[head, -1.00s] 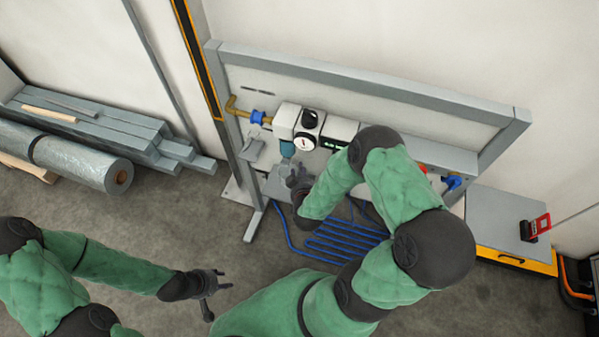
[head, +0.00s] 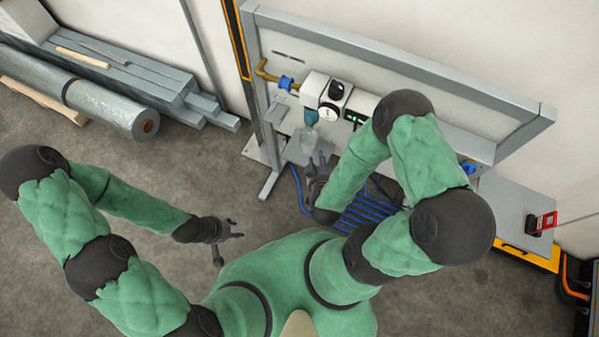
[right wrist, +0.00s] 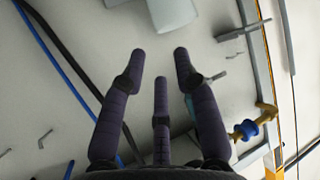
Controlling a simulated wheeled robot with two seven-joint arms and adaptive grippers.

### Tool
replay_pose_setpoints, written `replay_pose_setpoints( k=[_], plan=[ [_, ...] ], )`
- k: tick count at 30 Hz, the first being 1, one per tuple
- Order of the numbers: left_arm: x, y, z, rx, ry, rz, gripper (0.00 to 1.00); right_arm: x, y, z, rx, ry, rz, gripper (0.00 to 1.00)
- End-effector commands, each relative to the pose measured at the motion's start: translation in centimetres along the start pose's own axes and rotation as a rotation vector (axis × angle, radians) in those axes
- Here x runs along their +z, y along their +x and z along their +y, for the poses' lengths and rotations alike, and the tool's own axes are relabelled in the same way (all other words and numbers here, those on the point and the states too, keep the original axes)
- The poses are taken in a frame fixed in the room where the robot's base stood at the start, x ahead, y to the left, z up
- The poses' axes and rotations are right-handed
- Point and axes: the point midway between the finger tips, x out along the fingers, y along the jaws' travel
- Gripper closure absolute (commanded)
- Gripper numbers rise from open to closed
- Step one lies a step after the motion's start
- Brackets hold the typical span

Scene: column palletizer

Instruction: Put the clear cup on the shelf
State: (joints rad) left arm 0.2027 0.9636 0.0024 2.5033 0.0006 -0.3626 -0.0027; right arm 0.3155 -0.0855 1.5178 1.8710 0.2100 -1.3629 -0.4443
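A clear cup (head: 309,138) appears to stand on a small grey shelf plate (head: 296,153), just under the teal part of the panel's device. A pale translucent shape at the top edge of the right wrist view looks like the cup (right wrist: 172,12), only partly in frame. My right gripper (head: 318,160) is in front of the plate, close to the cup but apart from it. Its three fingers are spread, with nothing between them in the right wrist view (right wrist: 160,70). My left gripper (head: 229,246) is open and empty over the floor, left of the panel.
The grey-framed panel carries a white device (head: 326,96) and a brass pipe with a blue fitting (head: 287,83). Blue tubing (head: 365,212) lies below. A grey cabinet (head: 510,205) with a red item stands right. Bars and a foil roll (head: 110,108) lie left.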

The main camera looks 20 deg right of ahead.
Motion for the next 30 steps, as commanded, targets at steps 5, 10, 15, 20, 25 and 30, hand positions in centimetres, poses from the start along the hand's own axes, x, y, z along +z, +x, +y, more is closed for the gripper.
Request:
replay_pose_setpoints(
  k=[5, 10, 15, 20, 25, 30],
  plan=[
    [0.0, 0.0, 0.0, 0.000, 0.000, 0.000, 0.60, 1.2, 1.1, -2.7, -0.126, 0.048, -0.163, 0.69],
    [0.0, 0.0, 0.0, 0.000, 0.000, 0.000, 0.60, 3.1, 1.2, -5.4, -0.237, 0.090, -0.342, 0.69],
    [0.0, 0.0, 0.0, 0.000, 0.000, 0.000, 0.60, 5.3, 0.4, -7.9, -0.329, 0.120, -0.530, 0.69],
    [0.0, 0.0, 0.0, 0.000, 0.000, 0.000, 0.60, 7.6, -1.2, -9.9, -0.398, 0.137, -0.711, 0.69],
    [0.0, 0.0, 0.0, 0.000, 0.000, 0.000, 0.60, 10.1, -3.6, -11.4, -0.447, 0.141, -0.899, 0.69],
    [0.0, 0.0, 0.0, 0.000, 0.000, 0.000, 0.60, 11.8, -5.6, -12.1, -0.469, 0.137, -1.026, 0.69]
  ],
)
